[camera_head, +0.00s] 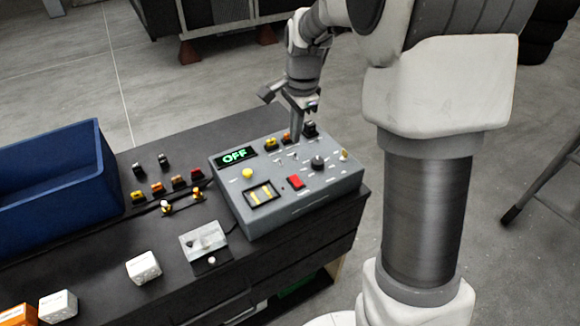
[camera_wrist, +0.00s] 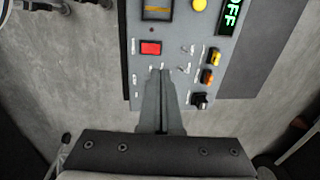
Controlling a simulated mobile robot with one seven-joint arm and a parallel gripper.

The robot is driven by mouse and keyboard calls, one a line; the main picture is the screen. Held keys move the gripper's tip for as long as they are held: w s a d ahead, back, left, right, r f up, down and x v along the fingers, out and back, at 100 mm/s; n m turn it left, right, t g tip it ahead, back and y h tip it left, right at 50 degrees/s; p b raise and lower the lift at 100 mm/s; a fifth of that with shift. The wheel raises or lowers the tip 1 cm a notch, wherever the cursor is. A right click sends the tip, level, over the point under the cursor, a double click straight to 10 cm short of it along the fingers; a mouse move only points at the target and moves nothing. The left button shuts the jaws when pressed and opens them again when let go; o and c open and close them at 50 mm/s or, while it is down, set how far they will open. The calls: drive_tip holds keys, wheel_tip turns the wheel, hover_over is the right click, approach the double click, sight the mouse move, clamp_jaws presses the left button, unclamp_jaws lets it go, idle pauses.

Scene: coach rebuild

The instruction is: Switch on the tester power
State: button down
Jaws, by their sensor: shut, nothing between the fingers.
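The grey tester box (camera_head: 300,205) sits on the dark bench top, and its display (camera_head: 235,156) reads OFF in green. A red switch (camera_head: 296,181) is on its top panel; it also shows in the wrist view (camera_wrist: 151,48). A yellow button (camera_head: 247,173), small toggle levers (camera_wrist: 184,70) and a black knob (camera_head: 317,162) are on the same panel. Its switch labels are too small to read. My gripper (camera_head: 296,138) is shut and empty, pointing down over the panel's far edge by the connectors. In the wrist view its fingertips (camera_wrist: 160,72) appear just below the red switch; contact cannot be told.
Yellow, orange and black connectors (camera_wrist: 207,76) line one panel edge. A blue bin (camera_head: 60,180) stands at the left of the bench. Loose plugs (camera_head: 158,188), a small clear-topped piece (camera_head: 204,241) and white blocks (camera_head: 143,267) lie nearer the front.

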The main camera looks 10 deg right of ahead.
sight(290, 176)
drive_tip(key=f, duration=0.4)
drive_tip(key=w+f, duration=0.1)
drive_tip(key=f, duration=0.4)
drive_tip(key=w+f, duration=0.1)
drive_tip(key=f, duration=0.4)
drive_tip(key=shift+a, duration=0.3)
drive_tip(key=shift+a+f+g+p, duration=0.1)
drive_tip(key=shift+g+p, duration=0.2)
drive_tip(key=shift+p, duration=0.1)
drive_tip(key=shift+f, duration=0.1)
drive_tip(key=shift+s+d+r, duration=0.15)
drive_tip(key=shift+s, duration=0.2)
drive_tip(key=shift+s+d+r, duration=0.15)
drive_tip(key=shift+s, duration=0.2)
